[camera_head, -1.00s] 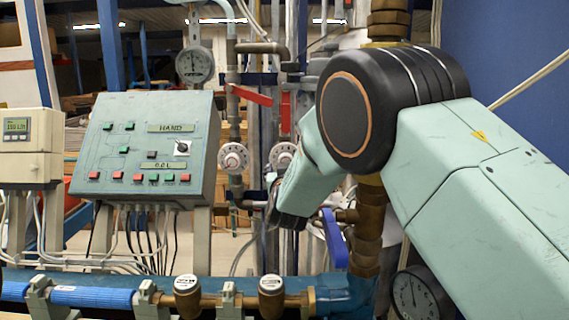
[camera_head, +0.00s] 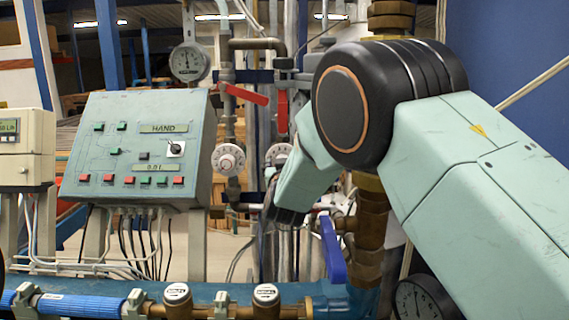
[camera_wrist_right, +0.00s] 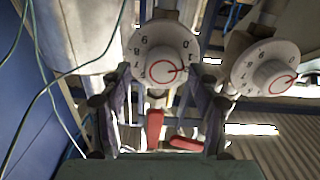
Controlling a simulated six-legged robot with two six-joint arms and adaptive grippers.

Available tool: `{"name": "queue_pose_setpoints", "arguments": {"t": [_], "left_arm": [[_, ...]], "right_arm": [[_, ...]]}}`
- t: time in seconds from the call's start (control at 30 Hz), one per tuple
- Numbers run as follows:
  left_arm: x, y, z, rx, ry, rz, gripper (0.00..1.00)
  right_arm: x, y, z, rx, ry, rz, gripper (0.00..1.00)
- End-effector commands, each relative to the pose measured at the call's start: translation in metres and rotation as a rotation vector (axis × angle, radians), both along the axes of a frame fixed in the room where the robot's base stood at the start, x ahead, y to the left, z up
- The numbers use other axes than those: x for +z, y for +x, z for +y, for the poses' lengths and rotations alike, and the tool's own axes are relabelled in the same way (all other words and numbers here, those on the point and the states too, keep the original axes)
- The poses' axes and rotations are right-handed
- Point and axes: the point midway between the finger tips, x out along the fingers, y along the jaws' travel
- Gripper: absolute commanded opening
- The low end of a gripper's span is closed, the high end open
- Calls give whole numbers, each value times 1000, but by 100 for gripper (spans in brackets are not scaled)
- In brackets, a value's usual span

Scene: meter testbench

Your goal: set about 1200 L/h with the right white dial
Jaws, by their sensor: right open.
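The right white dial (camera_head: 278,154) shows in the head view, its right side hidden behind my right arm. In the right wrist view, which looks upside down, this dial (camera_wrist_right: 163,52) is in the upper middle; a red line on its knob points right in the picture. My right gripper (camera_wrist_right: 160,78) is open, with its fingers apart on either side of the dial's lower part; I cannot tell whether they touch it. The left white dial (camera_head: 228,159) also shows in the right wrist view (camera_wrist_right: 265,68), outside the fingers. My left gripper is not in view.
A grey control panel (camera_head: 140,155) stands left of the dials. A display box (camera_head: 22,145) is cut off at the left edge, its reading not legible. Red levers (camera_head: 247,95) sit above the dials; a blue lever (camera_head: 333,248) and brass pipework (camera_head: 372,225) are below right.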

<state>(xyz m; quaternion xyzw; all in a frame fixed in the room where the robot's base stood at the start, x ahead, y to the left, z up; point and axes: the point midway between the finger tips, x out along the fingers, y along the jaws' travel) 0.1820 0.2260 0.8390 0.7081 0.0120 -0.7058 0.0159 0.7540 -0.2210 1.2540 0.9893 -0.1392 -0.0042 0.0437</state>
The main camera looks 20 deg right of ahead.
Motion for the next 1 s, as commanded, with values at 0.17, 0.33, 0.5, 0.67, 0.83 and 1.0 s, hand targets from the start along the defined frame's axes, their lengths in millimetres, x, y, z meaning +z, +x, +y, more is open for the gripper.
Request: {"name": "queue_pose_setpoints", "arguments": {"t": [0.17,0.33,0.5,0.67,0.83,1.0], "left_arm": [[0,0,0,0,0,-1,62],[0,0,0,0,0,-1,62],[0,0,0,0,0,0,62],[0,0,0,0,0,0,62],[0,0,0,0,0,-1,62],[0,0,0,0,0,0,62]], "right_arm": [[0,-1,1,0,-1,0,62],[0,-2,1,0,0,0,62],[0,-2,1,0,0,0,48],[0,-2,1,-1,0,1,34],[-1,-1,0,-1,1,2,20],[-2,0,0,0,0,4,7]]}}
